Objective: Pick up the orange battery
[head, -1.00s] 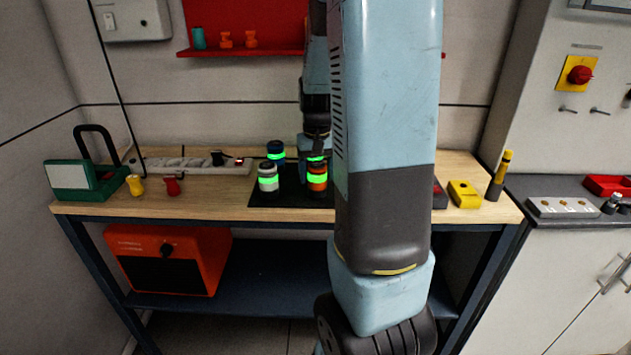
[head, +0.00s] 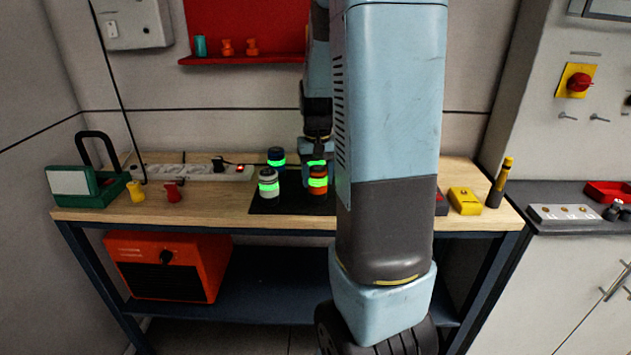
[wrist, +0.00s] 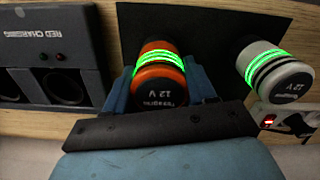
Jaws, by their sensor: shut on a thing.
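The orange battery (wrist: 160,75) has a bright green band and a dark end cap marked 12 V. In the wrist view it sits between the two blue fingers of my gripper (wrist: 160,92), which is shut on it. In the head view the orange battery (head: 318,184) shows at the black mat, partly beside my arm. My arm hides much of the gripper there. Whether the battery touches the mat is hard to tell.
A white battery (head: 268,183) and a dark blue battery (head: 277,158) stand close by on the black mat (head: 290,206). A dark charger (wrist: 50,55) lies beside the gripper. A yellow box (head: 465,200) is at the bench's right.

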